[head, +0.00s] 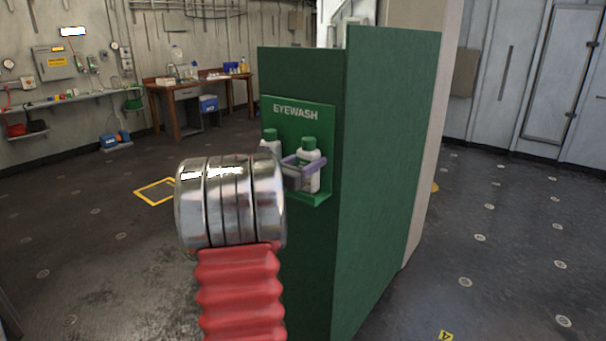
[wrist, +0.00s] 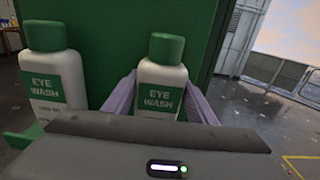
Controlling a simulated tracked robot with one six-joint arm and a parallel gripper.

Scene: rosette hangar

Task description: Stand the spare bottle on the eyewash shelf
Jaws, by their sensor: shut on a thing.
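The green eyewash shelf (head: 322,199) sticks out from a green panel lettered EYEWASH. My gripper (head: 303,163) has its pale purple fingers shut on a white bottle with a green cap (head: 309,181), the spare bottle, upright at the right part of the shelf. In the wrist view this bottle (wrist: 161,76) stands between the two fingers, its EYE WASH label facing the camera. Its base is hidden there by my gripper body, and I cannot tell whether it touches the shelf. A second, matching bottle (wrist: 50,65) stands to the left, apart from it.
A tall green partition (head: 390,160) stands right beside the shelf. A wooden workbench (head: 195,85) with lab items and a wall shelf (head: 70,98) are far back left. The floor on both sides is mostly clear.

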